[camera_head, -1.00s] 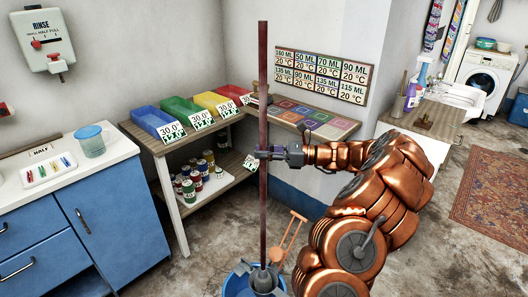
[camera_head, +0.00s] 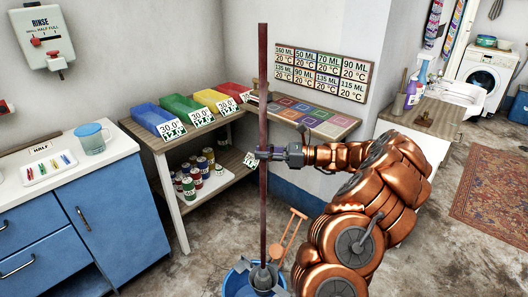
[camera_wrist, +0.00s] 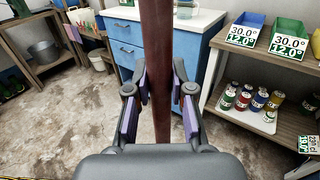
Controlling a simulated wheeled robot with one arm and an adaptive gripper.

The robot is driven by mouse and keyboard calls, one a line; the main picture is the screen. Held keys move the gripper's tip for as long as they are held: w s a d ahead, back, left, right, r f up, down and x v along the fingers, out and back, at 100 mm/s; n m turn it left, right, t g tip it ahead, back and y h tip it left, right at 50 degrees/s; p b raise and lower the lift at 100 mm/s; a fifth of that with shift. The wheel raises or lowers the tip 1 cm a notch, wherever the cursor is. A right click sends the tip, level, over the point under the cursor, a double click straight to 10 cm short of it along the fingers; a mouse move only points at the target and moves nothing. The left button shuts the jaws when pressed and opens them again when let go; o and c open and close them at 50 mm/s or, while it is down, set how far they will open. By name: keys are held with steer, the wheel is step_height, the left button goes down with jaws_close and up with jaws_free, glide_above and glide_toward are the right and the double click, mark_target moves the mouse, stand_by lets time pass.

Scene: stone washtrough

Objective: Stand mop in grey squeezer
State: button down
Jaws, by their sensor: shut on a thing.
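The mop is a long dark-red pole (camera_head: 263,90) standing upright, with a grey head at its foot. My gripper (camera_head: 264,153) is shut on the pole around its middle. In the wrist view the pole (camera_wrist: 157,60) runs between the two purple-padded fingers (camera_wrist: 157,100). At the bottom of the head view is a blue bucket (camera_head: 230,285). A grey part (camera_head: 262,277), mop head or squeezer, shows at its opening; I cannot tell the two apart or how deep the mop sits. A wooden handle-like piece (camera_head: 290,235) leans up beside the bucket.
A wooden shelf bench with coloured bins (camera_head: 205,105) and several jars (camera_head: 195,175) stands behind the pole. A blue cabinet (camera_head: 85,215) is at left. A wooden-topped counter (camera_head: 425,120) is at right. Concrete floor (camera_head: 195,265) is open left of the bucket.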

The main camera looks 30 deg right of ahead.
steer(key=shift+f, duration=0.4)
steer(key=c, duration=0.9)
jaws_free()
steer(key=shift+c, duration=0.2)
steer(key=shift+f, duration=0.1)
steer(key=v, duration=1.2)
